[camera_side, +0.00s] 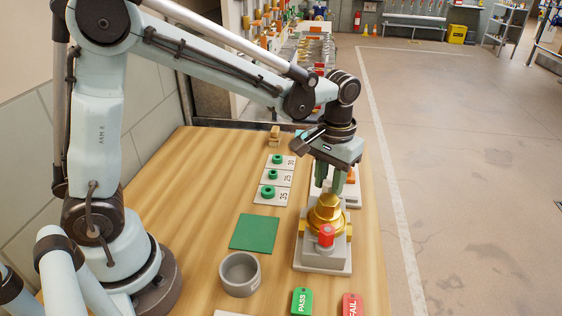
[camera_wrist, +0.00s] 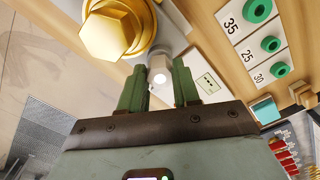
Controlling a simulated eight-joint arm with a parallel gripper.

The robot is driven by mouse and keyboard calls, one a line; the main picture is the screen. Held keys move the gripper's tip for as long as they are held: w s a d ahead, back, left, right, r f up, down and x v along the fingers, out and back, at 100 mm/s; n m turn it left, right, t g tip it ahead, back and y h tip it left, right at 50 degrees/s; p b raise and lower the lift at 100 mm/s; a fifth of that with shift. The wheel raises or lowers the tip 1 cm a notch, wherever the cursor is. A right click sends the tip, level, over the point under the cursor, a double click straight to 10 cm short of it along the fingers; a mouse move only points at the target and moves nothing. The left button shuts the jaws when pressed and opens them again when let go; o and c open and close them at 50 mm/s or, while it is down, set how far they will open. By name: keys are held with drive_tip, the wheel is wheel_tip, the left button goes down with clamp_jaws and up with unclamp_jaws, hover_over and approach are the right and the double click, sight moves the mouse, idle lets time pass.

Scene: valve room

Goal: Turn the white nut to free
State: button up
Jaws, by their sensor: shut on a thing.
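The brass valve (camera_side: 325,212) stands on a grey base plate (camera_side: 322,265) at the right of the bench, with a red cap (camera_side: 326,236) on its near side. The brass body with its hex face (camera_wrist: 108,33) fills the upper left of the wrist view. My gripper (camera_side: 329,187) points down just above and behind the brass top. Its two green fingers (camera_wrist: 158,70) are shut on the white nut (camera_wrist: 158,77), which shows as a pale round end between them. The nut is mostly hidden by the fingers in the side view.
A green mat (camera_side: 254,232), a grey cup (camera_side: 239,274) and PASS (camera_side: 301,301) and FAIL (camera_side: 351,305) tags lie nearer. An orange-topped fixture (camera_side: 350,176) stands close behind my gripper.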

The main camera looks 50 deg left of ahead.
sight(330, 183)
idle(0.4)
drive_tip(key=o, duration=0.8)
drive_tip(key=shift+c, duration=0.2)
drive_tip(key=shift+r, duration=0.1)
wheel_tip(330, 183, up, 12)
idle(0.3)
drive_tip(key=s+a+f+m+t, duration=0.2)
drive_tip(key=s+a+f+t, duration=0.4)
drive_tip(key=s, duration=0.4)
drive_tip(key=shift+s+a+f+t, duration=0.3)
drive_tip(key=shift+f+t, duration=0.15)
drive_tip(key=shift+t, duration=0.15)
